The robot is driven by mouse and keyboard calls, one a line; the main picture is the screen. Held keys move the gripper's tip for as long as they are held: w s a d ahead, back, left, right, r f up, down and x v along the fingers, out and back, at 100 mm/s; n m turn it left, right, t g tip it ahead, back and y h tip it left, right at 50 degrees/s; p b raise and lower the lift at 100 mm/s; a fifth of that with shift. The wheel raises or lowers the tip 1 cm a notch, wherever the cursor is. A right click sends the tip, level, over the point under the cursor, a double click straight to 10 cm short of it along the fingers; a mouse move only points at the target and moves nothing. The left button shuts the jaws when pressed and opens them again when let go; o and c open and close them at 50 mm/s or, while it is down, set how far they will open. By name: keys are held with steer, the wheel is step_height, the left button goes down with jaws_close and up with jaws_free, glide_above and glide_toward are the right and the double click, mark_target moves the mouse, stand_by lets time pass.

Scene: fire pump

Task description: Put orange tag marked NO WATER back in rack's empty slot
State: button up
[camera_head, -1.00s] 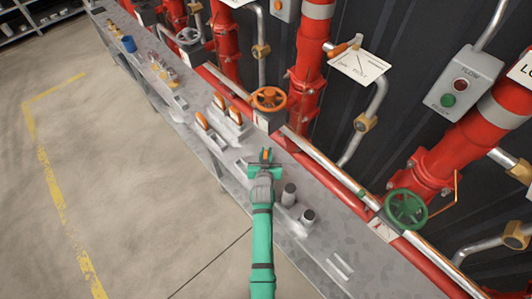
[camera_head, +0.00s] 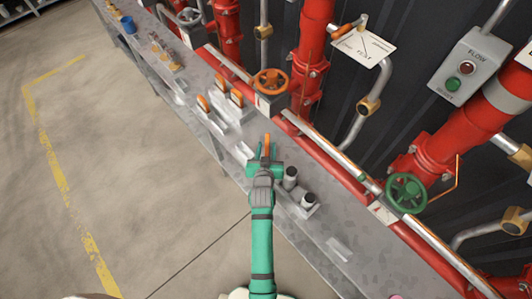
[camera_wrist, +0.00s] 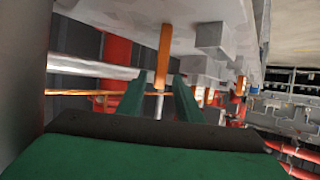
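An orange tag (camera_head: 267,142) stands on the grey bench just beyond my gripper (camera_head: 265,158); its lettering is not readable. In the wrist view, which is upside down, my two green fingers (camera_wrist: 160,82) are apart, with a gap on both sides of the tag (camera_wrist: 164,55). The tag's free end reaches between the fingertips without visible contact. The grey rack (camera_head: 228,118) is up and left of my gripper on the bench. It carries several orange tags, one being the leftmost tag (camera_head: 203,103). I cannot make out an empty slot.
An orange handwheel (camera_head: 270,81) and red pipes stand behind the rack. Two dark-topped cylinders (camera_head: 291,177) are close to the right of my gripper. A green handwheel (camera_head: 406,193) is farther right. The bench's right part is mostly clear.

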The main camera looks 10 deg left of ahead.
steer(key=v, duration=0.3)
steer(key=shift+s+d+r, duration=0.1)
steer(key=shift+s, duration=0.1)
steer(key=s+d+r, duration=0.2)
steer(key=s, duration=0.8)
steer(key=s+d+r+t, duration=0.1)
steer(key=s+d+r, duration=0.1)
steer(key=s, duration=0.8)
steer(key=s+d+r+m, duration=0.1)
steer(key=s+d+r, duration=0.1)
steer(key=s, duration=0.8)
steer(key=shift+d+r+h, duration=0.3)
steer(key=shift+d+h, duration=0.1)
steer(key=shift+d, duration=0.5)
steer(key=shift+t+h, duration=0.4)
steer(key=shift+t, duration=0.1)
steer(key=s+r, duration=0.4)
steer(key=s+d+r, duration=0.1)
steer(key=s+r, duration=0.1)
steer(key=r, duration=0.1)
steer(key=shift+s, duration=0.3)
steer(key=shift+c, duration=0.2)
steer(key=shift+r, duration=0.15)
